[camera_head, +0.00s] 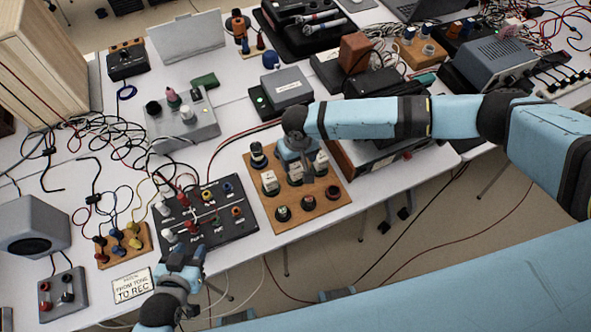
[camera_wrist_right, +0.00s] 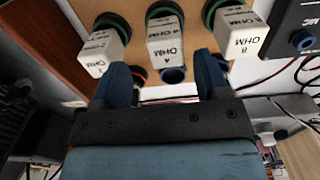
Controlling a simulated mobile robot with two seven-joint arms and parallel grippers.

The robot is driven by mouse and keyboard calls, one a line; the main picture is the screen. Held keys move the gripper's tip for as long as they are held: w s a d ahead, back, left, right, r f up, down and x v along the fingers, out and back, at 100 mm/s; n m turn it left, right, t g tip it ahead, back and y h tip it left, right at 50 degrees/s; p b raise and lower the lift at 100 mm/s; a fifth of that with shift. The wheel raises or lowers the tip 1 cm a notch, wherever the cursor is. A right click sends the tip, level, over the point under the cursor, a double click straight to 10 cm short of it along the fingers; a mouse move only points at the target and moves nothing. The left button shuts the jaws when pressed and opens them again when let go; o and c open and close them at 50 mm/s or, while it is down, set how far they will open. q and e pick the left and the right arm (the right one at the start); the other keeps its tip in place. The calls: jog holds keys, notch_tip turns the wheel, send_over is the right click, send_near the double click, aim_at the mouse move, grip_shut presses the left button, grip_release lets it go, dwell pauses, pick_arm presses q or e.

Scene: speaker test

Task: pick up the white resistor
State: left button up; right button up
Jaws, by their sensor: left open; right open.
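Three white resistors marked OHM stand on a wooden board (camera_head: 341,203). In the head view I see the left one (camera_head: 270,182) and the right one (camera_head: 321,162); my right gripper partly covers the middle one. All three show in the right wrist view: left (camera_wrist_right: 100,52), middle (camera_wrist_right: 165,42) and right (camera_wrist_right: 241,32). My right gripper (camera_wrist_right: 162,82) is open. Its fingers point at the board, with the middle resistor lined up between them and just beyond the tips. I cannot tell whether they touch it. My left gripper (camera_head: 186,257) is open and empty near the black terminal panel.
The black terminal panel (camera_head: 240,222) with plugged leads lies left of the board. A grey box with knobs (camera_head: 184,122) stands behind it. Loose cables cover the table's left side.

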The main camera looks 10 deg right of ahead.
aim_at(296, 166)
jog(key=shift+a+f+p, duration=0.2)
jog(key=shift+f, duration=1.35)
jog(key=shift+a+f+p, duration=0.15)
jog(key=shift+f, duration=1.4)
jog(key=shift+c, duration=0.5)
jog(key=c, duration=0.9)
